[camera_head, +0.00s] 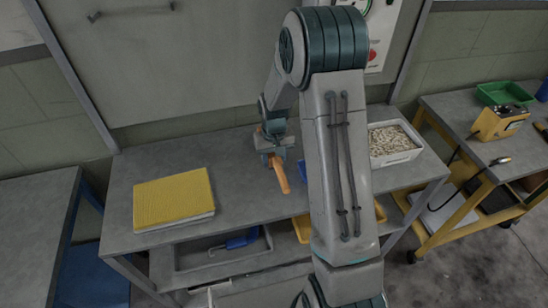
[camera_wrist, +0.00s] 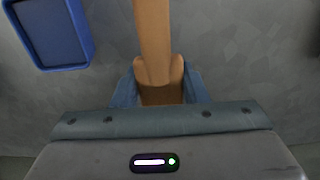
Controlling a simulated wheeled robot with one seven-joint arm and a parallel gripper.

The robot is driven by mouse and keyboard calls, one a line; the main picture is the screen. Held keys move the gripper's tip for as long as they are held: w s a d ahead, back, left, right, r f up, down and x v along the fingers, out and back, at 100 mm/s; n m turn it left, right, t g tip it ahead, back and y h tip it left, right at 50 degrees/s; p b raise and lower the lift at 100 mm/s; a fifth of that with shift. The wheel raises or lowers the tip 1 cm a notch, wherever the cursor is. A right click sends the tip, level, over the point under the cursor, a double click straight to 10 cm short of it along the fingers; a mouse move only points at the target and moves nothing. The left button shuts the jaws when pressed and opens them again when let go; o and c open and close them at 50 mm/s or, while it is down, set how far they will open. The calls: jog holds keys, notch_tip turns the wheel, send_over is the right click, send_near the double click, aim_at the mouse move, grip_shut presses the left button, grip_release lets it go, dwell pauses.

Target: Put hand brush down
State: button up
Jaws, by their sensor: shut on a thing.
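The hand brush shows as a tan-orange handle (camera_head: 280,177) in the head view, pointing down and slightly right from my gripper (camera_head: 273,158) over the middle of the grey workbench (camera_head: 240,210). In the wrist view the brush handle (camera_wrist: 153,40) runs from between the blue fingers of my gripper (camera_wrist: 160,92) to the top edge. My gripper is shut on the brush. The bristles cannot be made out. I cannot tell whether the brush touches the bench.
A yellow ribbed pad (camera_head: 173,198) lies on the bench's left. A white bin of pale pieces (camera_head: 392,143) stands at right. A blue tray (camera_wrist: 90,30) is close by, mostly behind my arm in the head view. Bare bench lies between pad and gripper.

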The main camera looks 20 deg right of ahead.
aim_at(274, 157)
jog(key=o, duration=1)
jog(key=shift+f, duration=0.1)
jog(key=shift+o, duration=0.2)
notch_tip(274, 157, up, 12)
jog(key=b, duration=0.1)
jog(key=s+r+t, duration=0.1)
jog(key=s+r, duration=0.2)
jog(key=s, duration=0.5)
jog(key=s+r+t, duration=0.1)
jog(key=s+r, duration=0.2)
jog(key=s, duration=0.5)
jog(key=s+a+r+t, duration=0.1)
jog(key=s+r, duration=0.2)
jog(key=s, duration=0.5)
